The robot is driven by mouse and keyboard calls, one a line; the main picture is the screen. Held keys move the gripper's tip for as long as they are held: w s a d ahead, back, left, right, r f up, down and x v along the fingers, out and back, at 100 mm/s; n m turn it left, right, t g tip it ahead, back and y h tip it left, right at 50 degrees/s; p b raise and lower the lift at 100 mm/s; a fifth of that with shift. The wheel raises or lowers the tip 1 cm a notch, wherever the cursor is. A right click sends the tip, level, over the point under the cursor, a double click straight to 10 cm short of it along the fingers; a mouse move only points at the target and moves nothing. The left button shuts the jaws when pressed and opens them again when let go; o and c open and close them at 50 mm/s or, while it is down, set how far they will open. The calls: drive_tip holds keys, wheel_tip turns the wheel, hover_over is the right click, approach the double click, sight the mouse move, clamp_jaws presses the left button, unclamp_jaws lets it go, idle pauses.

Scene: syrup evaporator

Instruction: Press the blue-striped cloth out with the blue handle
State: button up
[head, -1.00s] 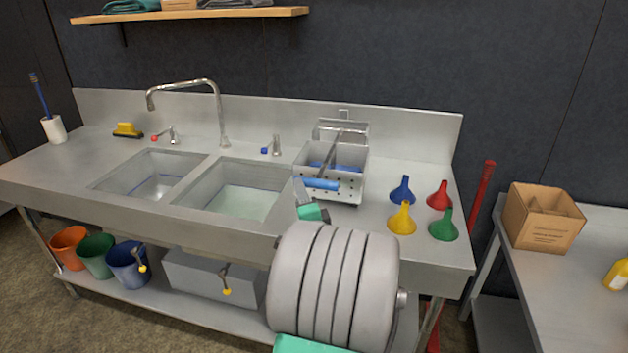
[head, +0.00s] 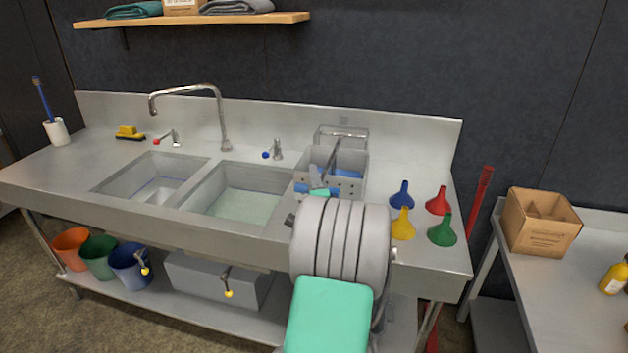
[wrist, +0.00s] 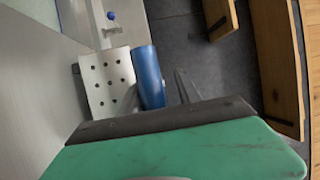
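The press is a perforated metal box (head: 352,187) on the counter right of the sinks; its perforated side also shows in the wrist view (wrist: 105,75). A grey lever runs down its front to the blue handle (head: 302,188), a thick cylinder in the wrist view (wrist: 148,75). Blue material (head: 347,172), seemingly the blue-striped cloth, lies inside the box; its stripes are not clear. My gripper (head: 318,178) is at the blue handle and covers its middle in the head view. The finger gap and any contact are unclear.
Two sink basins (head: 238,205) lie left of the press, with a tall faucet (head: 222,115) behind. Several coloured funnels, including a yellow one (head: 403,224), stand close to its right. A cardboard box (head: 540,222) sits on the right table.

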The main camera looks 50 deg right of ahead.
clamp_jaws()
drive_tip(key=shift+r, duration=0.2)
idle(0.9)
